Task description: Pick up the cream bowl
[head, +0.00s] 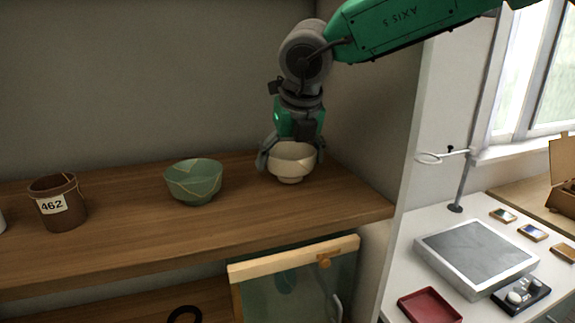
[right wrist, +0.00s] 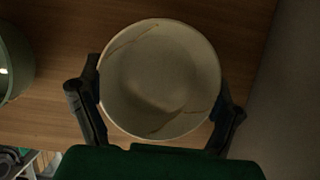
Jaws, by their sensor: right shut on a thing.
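The cream bowl (head: 290,165) is upright near the right end of the wooden shelf top, in the head view. My right gripper (head: 291,160) comes down from above and is shut on it, with a finger on each side. In the right wrist view the cream bowl (right wrist: 160,80) fills the middle, with thin gold seams on its inside. The fingers of the right gripper (right wrist: 158,108) press at its left and right sides. I cannot tell whether its foot touches the wood. My left gripper is not in view.
A green bowl (head: 193,180) with gold seams stands left of the cream bowl. A brown pot (head: 57,202) labelled 462 is farther left. A wall closes the shelf's right end. A white table (head: 409,270) at the right holds a grey slab (head: 475,256) and a red tray (head: 429,306).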

